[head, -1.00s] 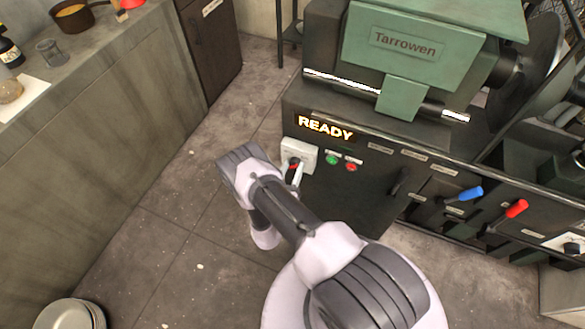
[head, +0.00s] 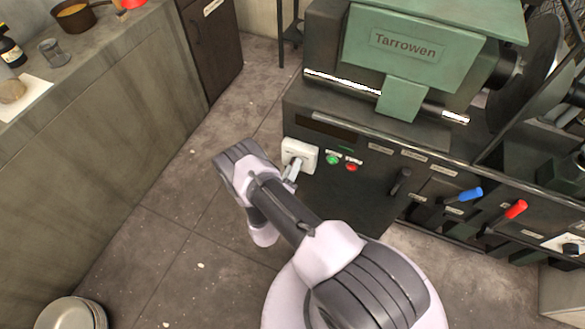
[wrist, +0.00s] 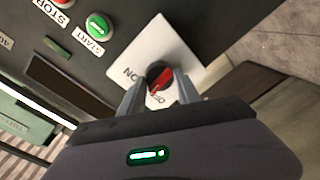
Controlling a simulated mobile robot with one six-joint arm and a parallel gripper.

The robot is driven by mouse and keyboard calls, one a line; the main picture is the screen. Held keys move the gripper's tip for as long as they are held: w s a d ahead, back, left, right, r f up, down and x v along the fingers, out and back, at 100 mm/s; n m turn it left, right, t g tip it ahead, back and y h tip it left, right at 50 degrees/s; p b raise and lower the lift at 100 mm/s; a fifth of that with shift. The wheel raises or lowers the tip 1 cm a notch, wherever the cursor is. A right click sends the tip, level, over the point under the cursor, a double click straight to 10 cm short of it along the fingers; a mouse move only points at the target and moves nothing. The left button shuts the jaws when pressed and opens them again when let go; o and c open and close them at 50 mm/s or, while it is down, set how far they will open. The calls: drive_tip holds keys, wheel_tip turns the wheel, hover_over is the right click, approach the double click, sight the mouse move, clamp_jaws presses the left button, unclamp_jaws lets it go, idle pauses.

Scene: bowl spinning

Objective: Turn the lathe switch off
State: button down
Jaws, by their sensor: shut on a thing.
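The lathe switch is a round dark knob with a red handle (wrist: 161,82) on a white plate (wrist: 168,47). In the head view its plate (head: 301,152) is on the left of the lathe's front panel. Two labels sit by the knob; one reads ON and the other, partly covered, seems to read OFF. The red handle slants toward the partly covered label. My gripper (wrist: 159,88) is shut on the knob, one finger on each side. In the head view my gripper (head: 292,171) hides the knob. The display (head: 327,130) above the switch is dark.
A green START button (head: 333,159) and a red STOP button (head: 351,167) sit right of the switch. Levers with blue (head: 470,194) and red (head: 516,209) grips stick out further right. A counter (head: 110,90) stands at left; the floor between is open.

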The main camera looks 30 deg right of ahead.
drive_tip(key=shift+f+n+g+b, duration=0.15)
drive_tip(key=shift+n+b, duration=0.35)
drive_tip(key=shift+n, duration=1.4)
drive_tip(key=shift+r+n+g+b, duration=0.1)
drive_tip(key=shift+n+g+b, duration=0.25)
drive_tip(key=shift+n, duration=1.55)
drive_tip(key=c, duration=0.9)
unclamp_jaws()
drive_tip(key=p+v, duration=0.1)
drive_tip(key=v, duration=0.4)
drive_tip(key=p+v, duration=0.2)
drive_tip(key=v, duration=0.4)
drive_tip(key=p+v, duration=0.1)
drive_tip(key=v, duration=0.5)
drive_tip(key=shift+a+f, duration=0.25)
drive_tip(key=shift+f, duration=0.05)
